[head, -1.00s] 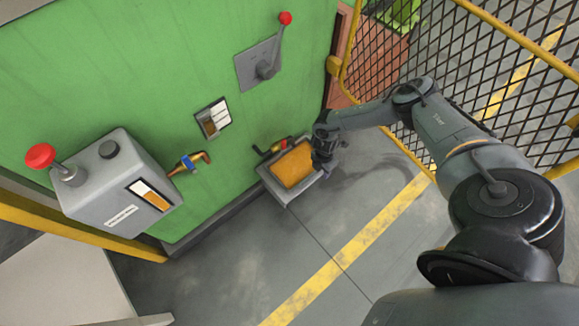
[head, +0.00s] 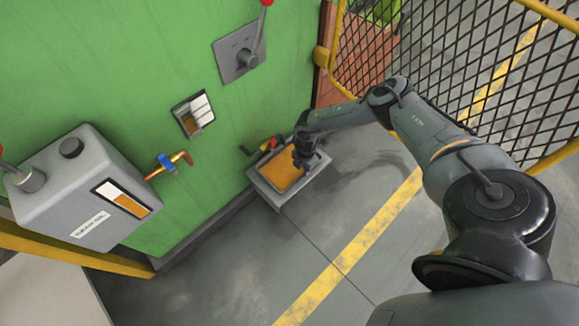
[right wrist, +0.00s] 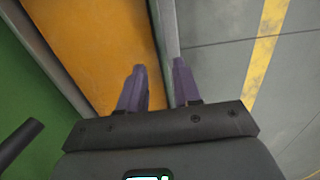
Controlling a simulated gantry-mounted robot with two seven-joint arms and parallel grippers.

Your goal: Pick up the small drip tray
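The small drip tray (head: 281,207) is a grey shallow box with an orange-brown surface inside. It sits low on the floor against the green wall. In the right wrist view its grey side wall (right wrist: 166,32) runs up between my fingers, with the orange inside to the left and floor to the right. My right gripper (head: 302,164) is at the right side of the tray and hides part of it. Its two purple fingers (right wrist: 158,82) are apart, one on each side of the rim; contact is unclear. My left gripper is in neither view.
A brass tap with a blue handle (head: 168,163) and a grey box with a gauge (head: 85,190) are on the green wall (head: 100,60). A red-handled valve (head: 264,146) is just behind the tray. Mesh fencing (head: 450,60) stands right. Floor in front is clear.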

